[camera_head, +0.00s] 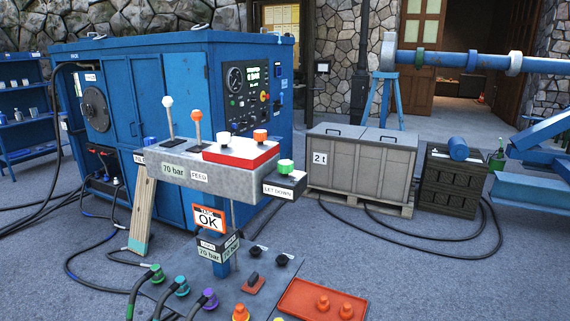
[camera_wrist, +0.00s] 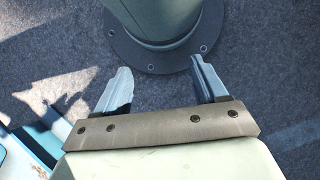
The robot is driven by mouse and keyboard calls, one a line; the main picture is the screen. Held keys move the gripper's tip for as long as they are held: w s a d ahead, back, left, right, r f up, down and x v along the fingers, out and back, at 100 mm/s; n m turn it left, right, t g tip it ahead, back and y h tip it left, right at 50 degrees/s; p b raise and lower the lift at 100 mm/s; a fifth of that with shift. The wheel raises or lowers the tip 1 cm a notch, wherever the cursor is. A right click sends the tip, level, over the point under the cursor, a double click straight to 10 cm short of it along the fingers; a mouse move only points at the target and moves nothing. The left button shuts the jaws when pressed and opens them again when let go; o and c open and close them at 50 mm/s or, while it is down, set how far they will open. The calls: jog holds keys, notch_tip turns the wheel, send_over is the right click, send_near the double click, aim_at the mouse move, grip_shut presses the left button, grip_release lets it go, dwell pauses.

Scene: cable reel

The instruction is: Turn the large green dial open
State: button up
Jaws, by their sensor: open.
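The green dial (camera_head: 285,166) is a round green knob with a white base. It stands on top of a small dark box labelled LET DOWN (camera_head: 284,185), at the right front end of the grey control panel (camera_head: 180,170). My gripper (camera_wrist: 160,70) shows only in the wrist view, with its two fingers wide apart and nothing between them. It points down over grey ground. The dial is not in the wrist view, and my gripper is not in the head view, so the gap between them cannot be told.
Two levers, one white-topped (camera_head: 168,103) and one orange-topped (camera_head: 196,117), rise from the panel. Hoses and a red tray (camera_head: 322,300) lie lower in front. A blue cabinet (camera_head: 180,85) stands behind.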

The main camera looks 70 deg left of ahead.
jog(key=w+a+r+n+t, duration=0.1)
jog(key=w+a, duration=0.2)
jog(key=w, duration=0.1)
jog(key=w+a+r+n+t, duration=0.1)
jog(key=w+a+r, duration=0.1)
jog(key=w+a, duration=0.2)
jog(key=w+a+r+n+t+h, duration=0.1)
jog(key=w+a+r, duration=0.1)
jog(key=w+a, duration=0.2)
jog(key=shift+a+r+n, duration=0.1)
jog(key=shift+n, duration=0.2)
jog(key=w+a+r+n+t+y, duration=0.1)
jog(key=w+a+r, duration=0.3)
jog(key=a, duration=0.4)
jog(key=w+a+r+n+t, duration=0.1)
jog(key=w+a+r, duration=0.3)
jog(key=a, duration=0.4)
jog(key=w+a+r+n+t+y, duration=0.1)
jog(key=w+a+r, duration=0.3)
jog(key=a, duration=0.4)
jog(key=w+a+r+n+t+y, duration=0.1)
jog(key=a+r, duration=0.5)
jog(key=a, duration=0.5)
jog(key=n+g+y, duration=0.8)
jog(key=n+g, duration=0.2)
jog(key=n, duration=0.9)
send_near(288, 162)
jog(key=x, duration=1.1)
jog(key=shift+d, duration=0.15)
